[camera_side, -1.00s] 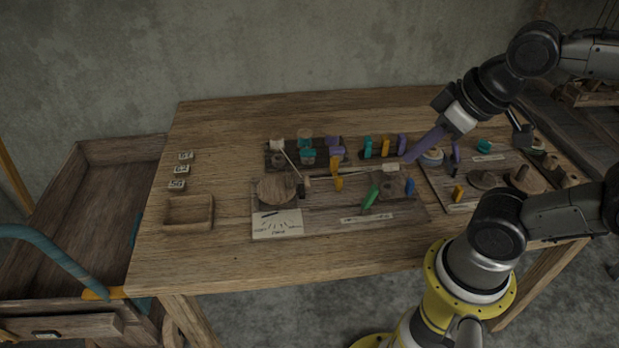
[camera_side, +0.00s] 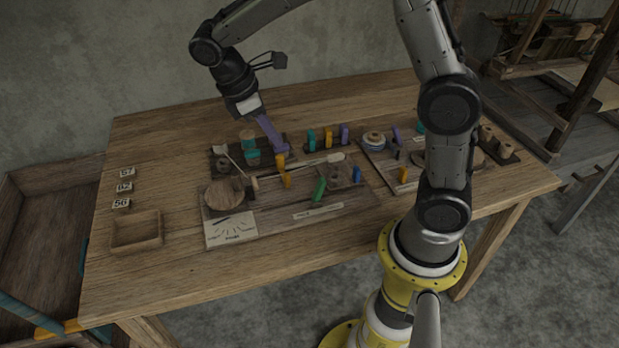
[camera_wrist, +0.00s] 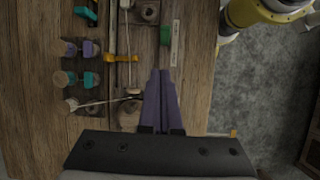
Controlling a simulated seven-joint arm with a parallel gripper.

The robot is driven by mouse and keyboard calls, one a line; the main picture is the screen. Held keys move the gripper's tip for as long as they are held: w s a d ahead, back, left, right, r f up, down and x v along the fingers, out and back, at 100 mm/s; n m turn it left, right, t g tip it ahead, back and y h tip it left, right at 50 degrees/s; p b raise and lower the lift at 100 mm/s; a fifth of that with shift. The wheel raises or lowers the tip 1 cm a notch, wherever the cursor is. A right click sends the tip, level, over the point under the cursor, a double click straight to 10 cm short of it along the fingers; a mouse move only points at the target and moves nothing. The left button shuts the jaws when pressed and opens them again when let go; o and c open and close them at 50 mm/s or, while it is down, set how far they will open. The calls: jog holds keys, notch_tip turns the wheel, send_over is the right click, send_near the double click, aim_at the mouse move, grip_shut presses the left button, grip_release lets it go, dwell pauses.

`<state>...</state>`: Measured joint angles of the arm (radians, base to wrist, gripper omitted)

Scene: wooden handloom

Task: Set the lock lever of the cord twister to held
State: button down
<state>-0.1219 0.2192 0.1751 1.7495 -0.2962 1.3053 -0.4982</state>
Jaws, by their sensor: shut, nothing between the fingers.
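The cord twister seems to be the dark wooden board (camera_side: 275,209) with a round wooden disc (camera_side: 224,191), a dial card (camera_side: 230,230) and a cord. On it stand a green lever (camera_side: 319,190), an orange lever (camera_side: 287,180) and a blue peg (camera_side: 356,174). I cannot tell which one is the lock lever or read its setting. The wrist view also shows the green lever (camera_wrist: 165,35) and orange lever (camera_wrist: 122,57). My gripper (camera_side: 283,151) has purple fingers, shut and empty, near the board's back edge in the side view. The fingers (camera_wrist: 160,72) show side by side in the wrist view.
Teal and purple knobbed parts (camera_wrist: 89,78) sit on a small board beside the twister. Teal, orange and purple pegs (camera_side: 328,136) stand behind it. Another board (camera_side: 372,158) lies to the right. A wooden tray (camera_side: 136,246) and number tags (camera_side: 121,203) are on the left; the front table is clear.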

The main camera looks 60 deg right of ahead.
notch_tip(320, 180, down, 4)
jog(key=g, duration=0.1)
send_near(318, 187)
jog(key=shift+h, duration=0.3)
jog(key=f, duration=0.3)
jog(key=a+f, duration=0.1)
jog(key=shift+w+f, duration=0.35)
jog(key=shift+f, duration=0.05)
jog(key=shift+s+d+f, duration=0.25)
jog(key=shift+s+d, duration=0.55)
jog(key=shift+d, duration=0.05)
jog(key=shift+s+d+f, duration=0.15)
jog(key=shift+s+d, duration=0.25)
